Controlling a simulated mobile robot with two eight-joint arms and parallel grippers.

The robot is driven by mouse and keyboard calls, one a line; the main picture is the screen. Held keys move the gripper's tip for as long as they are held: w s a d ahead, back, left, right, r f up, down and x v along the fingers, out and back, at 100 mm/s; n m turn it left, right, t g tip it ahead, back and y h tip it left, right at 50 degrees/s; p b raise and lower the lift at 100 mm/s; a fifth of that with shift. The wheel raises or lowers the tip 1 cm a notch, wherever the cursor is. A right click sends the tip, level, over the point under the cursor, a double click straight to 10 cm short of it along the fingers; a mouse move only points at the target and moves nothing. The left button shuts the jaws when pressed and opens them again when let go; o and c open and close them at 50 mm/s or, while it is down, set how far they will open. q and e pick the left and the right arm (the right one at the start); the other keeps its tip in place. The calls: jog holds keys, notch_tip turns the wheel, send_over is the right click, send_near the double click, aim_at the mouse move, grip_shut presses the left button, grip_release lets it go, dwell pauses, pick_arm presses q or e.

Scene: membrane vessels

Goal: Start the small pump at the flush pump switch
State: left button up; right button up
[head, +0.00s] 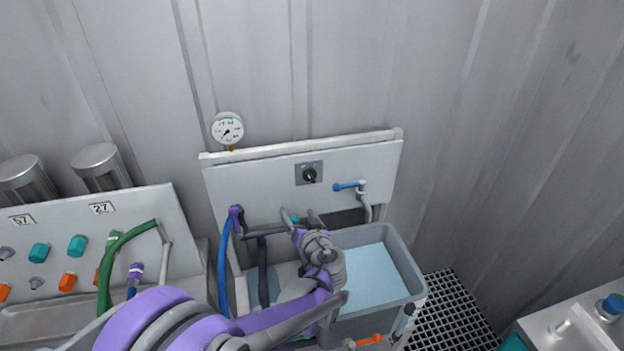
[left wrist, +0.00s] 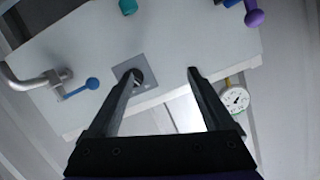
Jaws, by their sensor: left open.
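The flush pump switch is a black rotary knob (head: 310,175) on a small grey plate (head: 299,170) on the white back panel (head: 250,180). My left gripper (head: 301,216) is below the switch in the head view, in front of the panel, with its fingers apart and nothing seen between them. In the left wrist view, the left gripper (left wrist: 164,72) has its left fingertip overlapping the knob (left wrist: 138,79) and part of its plate (left wrist: 120,69); whether it touches cannot be told. My right gripper is in neither view.
A blue-handled tap (head: 348,186) is right of the switch, and a pressure gauge (head: 228,128) stands above the panel's left end. A grey basin of water (head: 415,285) lies below. A valve panel (head: 140,205) with hoses is at left.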

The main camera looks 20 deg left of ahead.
aim_at(311, 179)
pick_arm(q)
jog(key=w+d+t, duration=0.3)
jog(key=w+d, duration=0.2)
jog(key=w, duration=0.1)
jog(key=p+x, duration=0.1)
jog(key=x, duration=1)
jog(key=shift+s+a+r+p, duration=0.1)
jog(key=shift+s+a+p, duration=0.1)
jog(key=shift+p, duration=0.2)
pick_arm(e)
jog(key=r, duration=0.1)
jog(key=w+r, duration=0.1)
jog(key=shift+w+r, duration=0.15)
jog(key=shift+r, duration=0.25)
pick_arm(q)
grip_shut()
